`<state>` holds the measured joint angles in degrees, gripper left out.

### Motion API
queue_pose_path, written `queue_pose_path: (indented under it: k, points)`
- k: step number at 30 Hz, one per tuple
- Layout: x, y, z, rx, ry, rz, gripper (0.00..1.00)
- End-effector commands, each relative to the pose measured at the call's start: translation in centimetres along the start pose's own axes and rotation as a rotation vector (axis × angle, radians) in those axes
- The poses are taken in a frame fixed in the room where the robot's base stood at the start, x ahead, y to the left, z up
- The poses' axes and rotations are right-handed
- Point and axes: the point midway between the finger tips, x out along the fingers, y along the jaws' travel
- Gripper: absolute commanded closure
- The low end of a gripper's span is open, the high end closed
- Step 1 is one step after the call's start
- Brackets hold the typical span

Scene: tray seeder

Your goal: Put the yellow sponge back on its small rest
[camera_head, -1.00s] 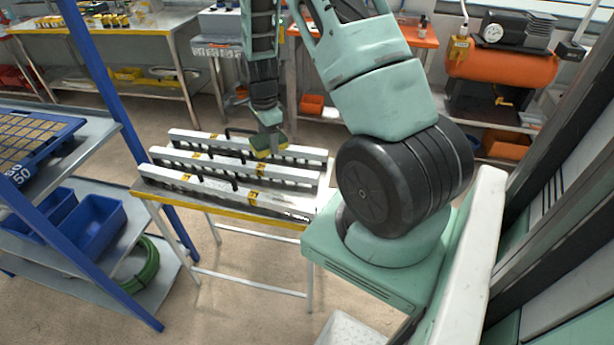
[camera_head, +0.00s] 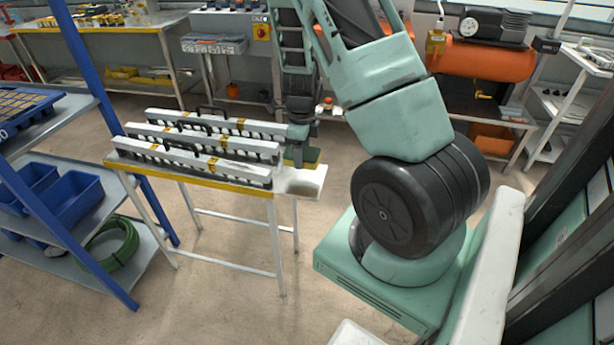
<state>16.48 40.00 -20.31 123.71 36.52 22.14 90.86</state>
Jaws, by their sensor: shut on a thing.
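The sponge (camera_head: 312,155), green on top with a little yellow showing at its left, is at the right end of the small table. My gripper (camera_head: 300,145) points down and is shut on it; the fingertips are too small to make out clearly. A small pale rest (camera_head: 308,181) juts from the table's right end. The sponge is right over the rest's far part; I cannot tell whether they touch.
The small table (camera_head: 190,180) with a yellow front edge carries several white seeder bars (camera_head: 205,147) with black handles, just left of my gripper. A blue shelf rack (camera_head: 85,245) stands at the left. An orange compressor (camera_head: 480,58) is at the back right.

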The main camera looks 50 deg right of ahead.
Motion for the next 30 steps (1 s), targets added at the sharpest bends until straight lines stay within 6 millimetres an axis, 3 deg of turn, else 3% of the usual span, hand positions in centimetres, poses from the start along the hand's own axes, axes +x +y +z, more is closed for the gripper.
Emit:
queue_pose_path:
  k: [3, 8, 15, 27, 28, 30]
  points:
    - [1.9, 0.0, -0.1, 0.002, 0.0, 0.002, 0.6]
    - [2.9, 0.0, 0.0, -0.001, 0.0, 0.001, 0.6]
    - [6.0, 0.0, 0.0, 0.0, 0.0, 0.001, 0.6]
    - [6.5, 0.0, 0.0, -0.001, -0.001, -0.001, 0.6]
    - [6.4, 0.0, 0.0, -0.001, -0.001, -0.001, 0.34]
    - [6.4, 0.0, 0.0, -0.002, -0.001, -0.001, 0.2]
